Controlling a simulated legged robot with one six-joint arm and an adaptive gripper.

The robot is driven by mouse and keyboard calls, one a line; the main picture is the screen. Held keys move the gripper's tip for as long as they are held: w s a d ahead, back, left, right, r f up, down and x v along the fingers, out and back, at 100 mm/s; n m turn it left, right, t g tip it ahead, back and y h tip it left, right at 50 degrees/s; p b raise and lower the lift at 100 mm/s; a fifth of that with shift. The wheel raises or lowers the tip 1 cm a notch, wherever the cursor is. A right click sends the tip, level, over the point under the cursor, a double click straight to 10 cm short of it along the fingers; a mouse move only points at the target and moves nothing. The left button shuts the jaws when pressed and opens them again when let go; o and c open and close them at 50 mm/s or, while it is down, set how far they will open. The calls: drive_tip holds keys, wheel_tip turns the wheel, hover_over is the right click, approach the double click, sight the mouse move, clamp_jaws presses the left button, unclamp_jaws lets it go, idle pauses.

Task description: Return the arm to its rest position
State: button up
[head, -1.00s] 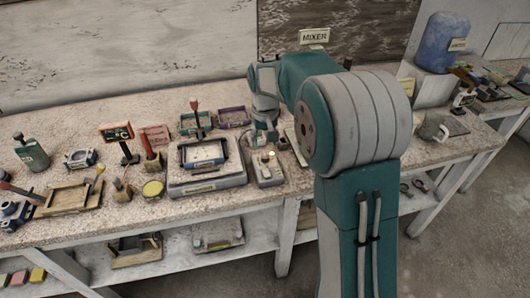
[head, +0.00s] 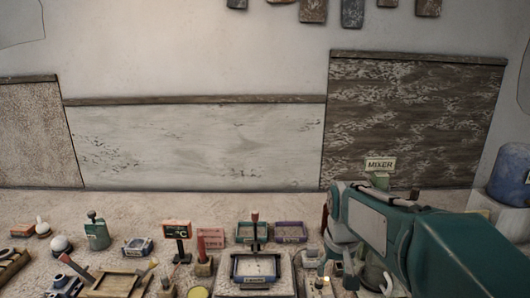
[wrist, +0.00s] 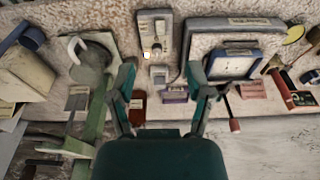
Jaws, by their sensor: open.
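My arm (head: 465,255) reaches in from the lower right of the head view, over the bench near the MIXER sign (head: 380,164). Its far end hangs down there, partly hidden by the arm and cut off by the frame's lower edge. In the wrist view my gripper (wrist: 166,95) has its two teal fingers spread apart with nothing held between them. A grey box with a lit button (wrist: 153,52) lies beyond the fingertips. A grey mug-like vessel (wrist: 90,60) is left of the left finger.
A blue-framed tray device (wrist: 232,65) is beyond the right finger; it also shows in the head view (head: 255,268). A blue container (head: 510,175) stands at the far right. Tools and small trays crowd the bench front. The wall behind carries a pale panel (head: 200,145).

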drive_tip(key=s+r+t, duration=0.1)
drive_tip(key=s+t, duration=0.2)
drive_tip(key=s, duration=1.7)
drive_tip(key=shift+r+t, duration=0.25)
drive_tip(key=shift+t, duration=0.15)
